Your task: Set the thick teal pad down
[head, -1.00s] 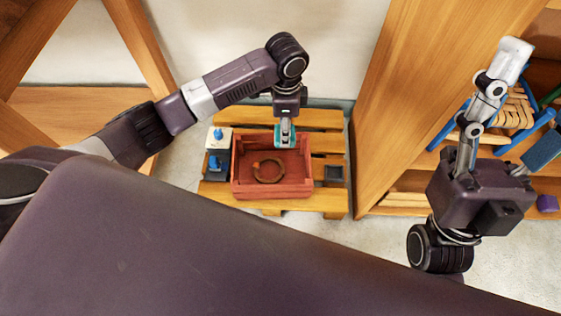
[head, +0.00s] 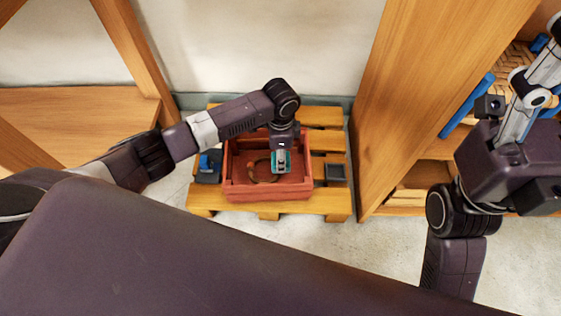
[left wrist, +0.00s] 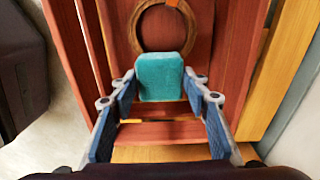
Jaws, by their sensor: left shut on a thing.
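The thick teal pad (left wrist: 160,76) sits between the two fingers of my left gripper (left wrist: 160,92), which is shut on it. In the head view my left gripper (head: 281,165) points down over the right part of a red wooden crate (head: 265,194), with a little of the teal pad (head: 287,168) showing. In the left wrist view, the crate's slats show beyond the pad. Whether the pad touches the crate floor I cannot tell. My right gripper (head: 528,97) is at the right edge, partly cut off, pointing up near the shelf.
A brown ring (head: 257,171) lies in the crate, left of the pad in the head view. The crate stands on a yellow wooden pallet (head: 325,206). A dark box with blue things (head: 208,167) is left of it, a small dark tray (head: 336,172) right. A wooden shelf (head: 400,110) rises at right.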

